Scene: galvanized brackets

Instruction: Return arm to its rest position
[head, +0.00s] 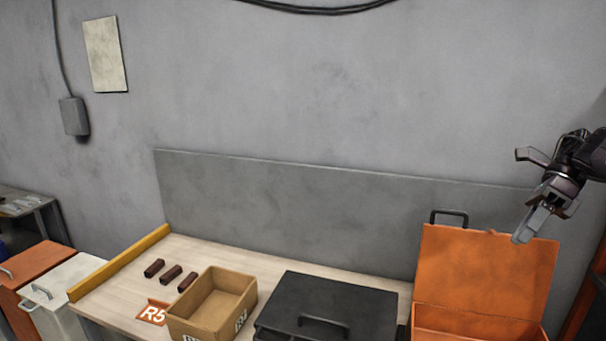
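My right gripper (524,196) is raised at the right edge of the head view, in front of the grey wall. Its two fingers are spread wide apart, with nothing between them. The lower finger overlaps the top edge of the orange case's raised lid (480,268) in the picture; I cannot tell how far apart they are in depth. My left gripper is not in view.
A wooden table (125,300) holds three dark brown blocks (172,272), an open empty-looking cardboard box (222,306) and a closed black case (330,298). A grey panel (300,210) backs the table.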

